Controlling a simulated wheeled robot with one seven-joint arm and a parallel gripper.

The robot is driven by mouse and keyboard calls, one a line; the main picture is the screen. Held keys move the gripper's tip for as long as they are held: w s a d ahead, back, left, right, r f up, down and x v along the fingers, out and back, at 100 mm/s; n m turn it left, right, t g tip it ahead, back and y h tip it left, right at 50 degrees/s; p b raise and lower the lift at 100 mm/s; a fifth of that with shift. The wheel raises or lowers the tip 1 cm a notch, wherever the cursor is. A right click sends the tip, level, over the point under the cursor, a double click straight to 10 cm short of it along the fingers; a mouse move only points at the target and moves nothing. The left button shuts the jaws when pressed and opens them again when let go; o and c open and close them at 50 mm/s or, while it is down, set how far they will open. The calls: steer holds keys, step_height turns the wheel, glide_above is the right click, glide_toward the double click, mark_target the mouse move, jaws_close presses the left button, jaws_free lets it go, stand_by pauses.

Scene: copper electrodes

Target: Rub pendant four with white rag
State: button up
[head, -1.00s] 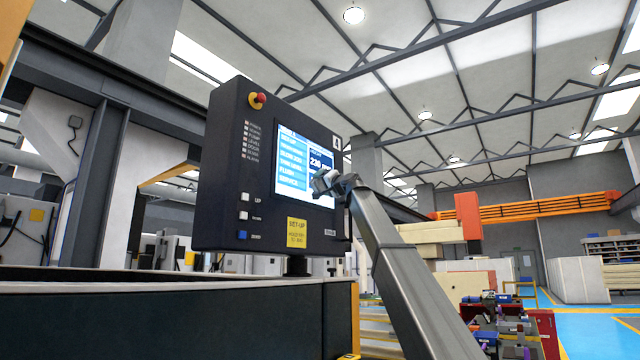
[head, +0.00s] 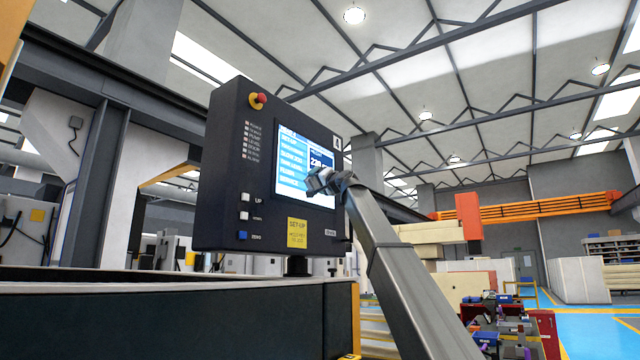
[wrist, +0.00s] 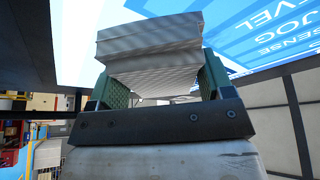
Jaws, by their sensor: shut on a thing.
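A black control pendant (head: 225,170) stands at the middle left of the head view, with a lit blue and white screen (head: 292,165). In the wrist view, the green-padded fingers are shut on a folded, pale grey-white rag (wrist: 150,42).
The pendant carries a red stop knob (head: 258,100), several small buttons and a yellow note (head: 297,232). A dark machine casing (head: 170,315) with a pale top edge lies below it. A red cabinet (head: 545,335) and loose parts stand lower right; blue floor lies beyond.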

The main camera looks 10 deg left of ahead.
mark_target(302, 176)
steer(key=shift+s+a, duration=0.5)
steer(key=shift+s, duration=0.5)
steer(key=shift+s+a, duration=0.45)
steer(key=shift+s, duration=0.5)
steer(key=shift+s+a, duration=0.5)
steer(key=shift+s, duration=0.5)
steer(key=shift+d, duration=0.1)
steer(key=shift+s+d, duration=0.4)
steer(key=shift+d, duration=0.5)
steer(key=shift+s+d, duration=0.45)
steer(key=shift+d, duration=0.45)
steer(key=shift+s+d, duration=0.4)
steer(key=shift+d, duration=0.5)
steer(key=d, duration=0.1)
steer(key=s+d, duration=0.1)
steer(key=shift+s+d, duration=0.1)
steer(key=shift+d, duration=0.25)
steer(key=shift+a, duration=0.15)
